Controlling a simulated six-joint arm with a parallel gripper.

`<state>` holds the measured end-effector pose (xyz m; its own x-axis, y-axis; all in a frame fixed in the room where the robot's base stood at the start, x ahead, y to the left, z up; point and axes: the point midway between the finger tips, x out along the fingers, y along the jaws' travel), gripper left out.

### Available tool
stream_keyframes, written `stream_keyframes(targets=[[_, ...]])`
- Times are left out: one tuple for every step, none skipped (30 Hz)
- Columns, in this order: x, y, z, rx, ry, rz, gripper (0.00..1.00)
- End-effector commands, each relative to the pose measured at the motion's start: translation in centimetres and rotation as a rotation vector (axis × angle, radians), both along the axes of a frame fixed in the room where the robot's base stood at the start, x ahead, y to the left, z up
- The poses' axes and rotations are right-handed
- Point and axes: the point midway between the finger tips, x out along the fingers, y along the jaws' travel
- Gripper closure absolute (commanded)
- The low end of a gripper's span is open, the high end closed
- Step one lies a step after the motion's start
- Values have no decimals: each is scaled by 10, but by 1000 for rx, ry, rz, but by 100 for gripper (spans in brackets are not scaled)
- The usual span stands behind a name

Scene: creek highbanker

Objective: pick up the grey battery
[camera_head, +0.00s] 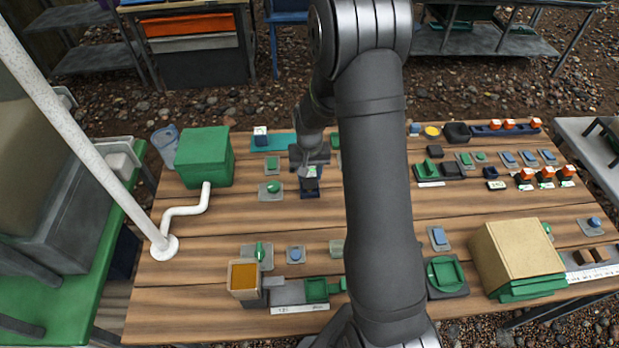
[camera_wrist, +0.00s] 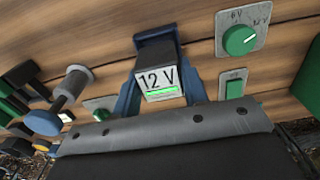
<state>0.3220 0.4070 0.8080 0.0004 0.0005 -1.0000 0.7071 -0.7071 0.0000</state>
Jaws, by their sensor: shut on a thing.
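The grey battery (camera_wrist: 160,82) has a white "12 V" label with a green bar and sits in the middle of the wrist view. My gripper (camera_wrist: 157,72) is shut on it, with a blue piece on each side of it. In the head view, my gripper (camera_head: 310,172) points down over the left-centre of the wooden table, and the battery's pale top (camera_head: 308,171) shows below it. A dark blue block (camera_head: 310,192) is directly beneath. I cannot tell whether the battery still touches it.
A green knob on a plate (camera_wrist: 240,39) and a green switch (camera_wrist: 236,83) are close to the right in the wrist view. A green box (camera_head: 204,157) and white pipe (camera_head: 186,212) stand left. A tan box (camera_head: 517,252) stands front right. Bare planks lie in front of my gripper.

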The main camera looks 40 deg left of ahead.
Motion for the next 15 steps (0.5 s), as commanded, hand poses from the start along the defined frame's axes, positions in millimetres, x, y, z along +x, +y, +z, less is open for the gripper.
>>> stream_keyframes(targets=[[1, 1, 12, 4, -3, 0, 89], [3, -6, 15, 2, -2, -3, 89], [6, -15, 20, 1, -1, -6, 89], [9, -22, 24, 1, -1, -6, 89], [11, -28, 28, 1, -1, -6, 89], [15, -37, 33, 1, -1, -6, 89], [17, -43, 37, 1, -1, -6, 89], [19, -49, 41, 1, -1, -6, 89], [22, -57, 46, 1, -1, -5, 89], [24, -62, 50, 2, -2, -6, 89], [26, -68, 53, 2, -2, -5, 89], [29, -74, 57, 2, -2, -5, 89], [30, -79, 60, 1, -1, -5, 89], [32, -84, 63, 1, -1, -4, 89], [34, -89, 66, 1, -1, -4, 89]])
